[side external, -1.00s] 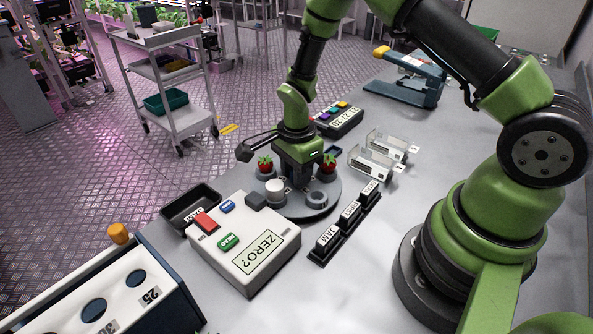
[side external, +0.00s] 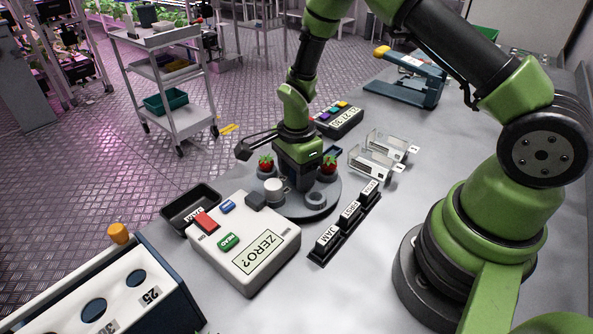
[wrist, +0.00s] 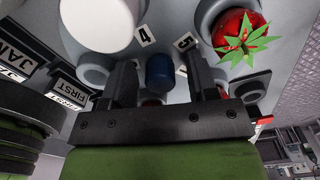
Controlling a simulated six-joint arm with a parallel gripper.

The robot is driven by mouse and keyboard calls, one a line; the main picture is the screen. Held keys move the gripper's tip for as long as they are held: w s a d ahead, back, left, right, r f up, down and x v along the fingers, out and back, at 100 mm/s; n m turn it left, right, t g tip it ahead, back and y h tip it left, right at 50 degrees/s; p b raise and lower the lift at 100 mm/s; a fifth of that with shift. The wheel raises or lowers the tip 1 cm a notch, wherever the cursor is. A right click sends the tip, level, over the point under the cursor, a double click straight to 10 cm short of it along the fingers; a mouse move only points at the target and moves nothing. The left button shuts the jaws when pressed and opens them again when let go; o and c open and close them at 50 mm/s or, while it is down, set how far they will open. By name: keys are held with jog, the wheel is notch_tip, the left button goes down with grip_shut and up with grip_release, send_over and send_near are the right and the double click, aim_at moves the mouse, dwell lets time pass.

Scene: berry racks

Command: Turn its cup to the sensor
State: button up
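A round grey turntable (side external: 325,208) carries cups in a ring. Two hold red strawberries, a left one (side external: 265,163) and a right one (side external: 329,163); a white cylinder (side external: 274,188) stands at the front, and an empty-looking ring-shaped cup (side external: 316,199) is at front right. My gripper (wrist: 159,78) is low over the turntable's middle. Its fingers stand apart on either side of a blue knob (wrist: 160,72), with gaps visible. The white cylinder (wrist: 97,22) and a strawberry (wrist: 240,32) show beyond the fingers. A dark block (side external: 256,200), possibly the sensor, sits between turntable and meter.
The white meter (side external: 222,262) reading "ZERO?" with red, blue and green buttons stands in front. A black tray (side external: 185,212) is left, a label rack (side external: 322,254) right. Clear holders (side external: 372,165) and a button box (side external: 340,119) stand behind. Table is clear front right.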

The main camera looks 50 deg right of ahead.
notch_tip(320, 180, up, 10)
dwell(0.6)
notch_tip(320, 180, up, 11)
dwell(1.2)
jog(key=s+a+r+n+t+y, duration=0.1)
jog(key=s+a+r+n+t, duration=0.1)
jog(key=s+n, duration=0.6)
jog(key=s+a+r+n+t+y, duration=0.1)
jog(key=s+r+n+t, duration=0.4)
jog(key=s+n, duration=0.4)
jog(key=shift+s+a+r, duration=0.35)
jog(key=shift+r, duration=0.1)
